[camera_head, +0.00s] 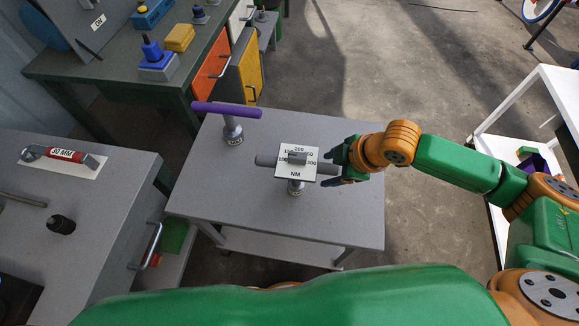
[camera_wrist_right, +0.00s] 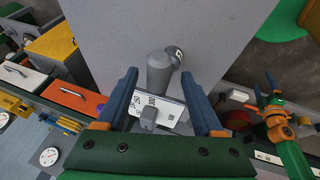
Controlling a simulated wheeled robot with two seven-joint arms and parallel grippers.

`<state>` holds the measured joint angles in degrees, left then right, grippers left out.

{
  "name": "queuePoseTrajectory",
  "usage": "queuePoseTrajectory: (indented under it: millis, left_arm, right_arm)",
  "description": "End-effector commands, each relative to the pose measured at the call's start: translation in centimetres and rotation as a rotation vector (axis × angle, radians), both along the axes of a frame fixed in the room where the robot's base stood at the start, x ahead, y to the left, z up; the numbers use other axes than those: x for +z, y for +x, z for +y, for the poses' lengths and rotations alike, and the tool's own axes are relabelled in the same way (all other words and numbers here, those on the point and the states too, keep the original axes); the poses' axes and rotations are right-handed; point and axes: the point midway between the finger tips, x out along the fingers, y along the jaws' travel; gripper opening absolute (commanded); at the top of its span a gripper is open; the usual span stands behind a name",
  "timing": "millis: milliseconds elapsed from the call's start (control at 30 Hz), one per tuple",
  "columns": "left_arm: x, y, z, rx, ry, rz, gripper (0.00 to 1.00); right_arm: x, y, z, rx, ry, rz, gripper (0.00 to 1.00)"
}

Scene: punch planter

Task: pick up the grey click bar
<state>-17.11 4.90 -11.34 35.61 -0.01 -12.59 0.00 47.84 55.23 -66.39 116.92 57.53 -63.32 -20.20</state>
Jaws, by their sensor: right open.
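The grey click bar (camera_head: 267,160) lies level on top of a short round stand (camera_head: 296,187) on the grey table, with a white NM dial plate (camera_head: 296,174) around its middle. My right gripper (camera_head: 336,166) is at the bar's right end, its dark fingers spread. In the right wrist view the open blue fingers (camera_wrist_right: 160,76) stand on either side of the bar (camera_wrist_right: 157,75) and the dial plate (camera_wrist_right: 172,112), with gaps on both sides. What seems to be my left gripper (camera_wrist_right: 268,92) shows small at the right of that view; its jaw state is unclear.
A purple bar (camera_head: 226,110) sits on a second stand behind and left on the same table (camera_head: 350,220). The table top is otherwise clear. A grey bench (camera_head: 110,215) with a red-handled tool is at left, a green workbench behind, and a white shelf (camera_head: 560,90) at right.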

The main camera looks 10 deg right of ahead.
Motion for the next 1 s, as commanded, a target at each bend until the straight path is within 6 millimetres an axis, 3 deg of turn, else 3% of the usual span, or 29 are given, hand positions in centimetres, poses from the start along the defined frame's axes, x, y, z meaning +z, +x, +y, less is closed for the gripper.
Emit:
queuePoseTrajectory:
  millis: [267,533,800,1000]
  left_arm:
    - [-0.3,-0.3,-0.6,0.0,-0.009,0.005,0.82]
    - [-0.3,-0.2,-0.5,-0.001,-0.008,0.005,0.82]
    - [-0.3,-0.2,-0.4,-0.001,-0.006,0.004,0.82]
    - [-0.3,-0.2,-0.4,-0.001,-0.005,0.003,0.82]
  right_arm:
    - [-4.3,1.9,2.0,0.001,0.001,0.002,0.69]
    - [-4.7,2.2,2.1,0.002,0.0,-0.002,0.69]
    - [-4.7,2.2,2.2,0.001,0.001,-0.001,0.0]
    - [-4.7,2.2,2.2,0.002,0.003,-0.002,0.0]
